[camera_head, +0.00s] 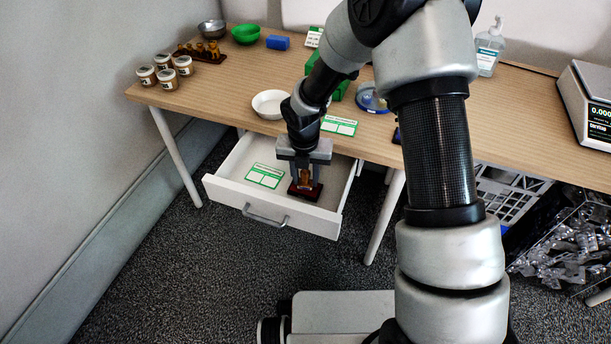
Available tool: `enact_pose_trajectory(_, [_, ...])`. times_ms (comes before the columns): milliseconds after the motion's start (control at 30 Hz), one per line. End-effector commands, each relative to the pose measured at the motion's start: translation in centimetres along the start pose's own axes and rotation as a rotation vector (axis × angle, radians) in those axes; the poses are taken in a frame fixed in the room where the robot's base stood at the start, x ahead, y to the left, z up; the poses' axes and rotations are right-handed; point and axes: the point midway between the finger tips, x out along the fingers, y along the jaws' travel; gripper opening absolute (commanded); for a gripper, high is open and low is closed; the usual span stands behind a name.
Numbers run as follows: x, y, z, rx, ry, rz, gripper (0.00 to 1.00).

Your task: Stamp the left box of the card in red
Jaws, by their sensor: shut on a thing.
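My gripper (306,179) points down into the open white drawer (238,192) and is shut on a stamp (305,174) with an amber-brown handle. The stamp is upright, partly hidden between the fingers. Directly below it is a dark red block (304,193) at the drawer's right side; I cannot tell whether this is an ink pad under the stamp or the stamp's own base. A white card with green print and boxes (265,176) lies flat in the drawer, left of the gripper and apart from it. A similar green-and-white card (339,125) lies on the table near the front edge.
A white bowl (268,104) stands on the table (215,85) behind the drawer. A scale (590,100) is at right.

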Motion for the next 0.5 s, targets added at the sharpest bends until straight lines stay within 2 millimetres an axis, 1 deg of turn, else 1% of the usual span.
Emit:
enact_pose_trajectory(133, [0.2,0.0,-0.1,0.000,0.003,-0.001,0.18])
enact_pose_trajectory(267, [-0.2,-0.1,-0.1,0.000,0.004,-0.001,0.18])
enact_pose_trajectory(500, [-2.2,0.0,0.2,0.000,0.003,-0.001,0.18])
